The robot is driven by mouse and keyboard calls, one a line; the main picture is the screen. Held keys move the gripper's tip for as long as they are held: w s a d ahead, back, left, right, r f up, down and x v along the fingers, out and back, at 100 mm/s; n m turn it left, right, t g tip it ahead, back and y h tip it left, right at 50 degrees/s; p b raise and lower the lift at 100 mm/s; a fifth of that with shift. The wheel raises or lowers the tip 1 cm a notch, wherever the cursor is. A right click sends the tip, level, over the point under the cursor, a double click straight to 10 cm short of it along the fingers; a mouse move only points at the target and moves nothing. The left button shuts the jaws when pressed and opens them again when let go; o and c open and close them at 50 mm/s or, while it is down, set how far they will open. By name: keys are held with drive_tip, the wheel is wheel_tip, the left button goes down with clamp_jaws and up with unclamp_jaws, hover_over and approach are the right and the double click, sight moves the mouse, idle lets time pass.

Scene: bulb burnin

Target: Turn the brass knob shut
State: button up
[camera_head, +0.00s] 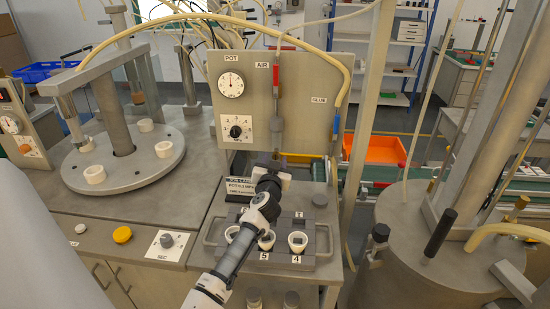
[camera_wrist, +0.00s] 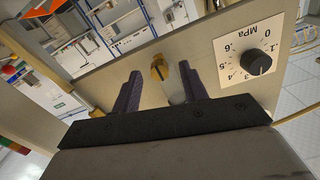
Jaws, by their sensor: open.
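A small brass knob (camera_wrist: 158,70) shows in the wrist view at the end of a grey cylinder (camera_wrist: 174,88). The cylinder is in front of the grey panel. My gripper (camera_wrist: 160,72) is open, one dark finger on each side of the knob. Gaps show between the fingers and the knob, and I cannot tell how far it sits in depth. In the head view my gripper (camera_head: 275,163) is at the lower middle of the upright panel (camera_head: 300,85), under the hanging dispenser tube (camera_head: 277,120). My wrist and fingers mostly hide the knob there.
A black pressure dial (camera_head: 235,132) and a round gauge (camera_head: 231,84) are on the panel. Below my arm is a grey tray (camera_head: 325,262) with several white cups. A turntable (camera_head: 70,177) stands left, a large metal tank (camera_head: 405,265) right. A pale hose (camera_head: 150,30) arches above.

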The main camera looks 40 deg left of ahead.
drive_tip(key=shift+w+a, duration=0.15)
drive_tip(key=shift+w, duration=0.1)
clamp_jaws()
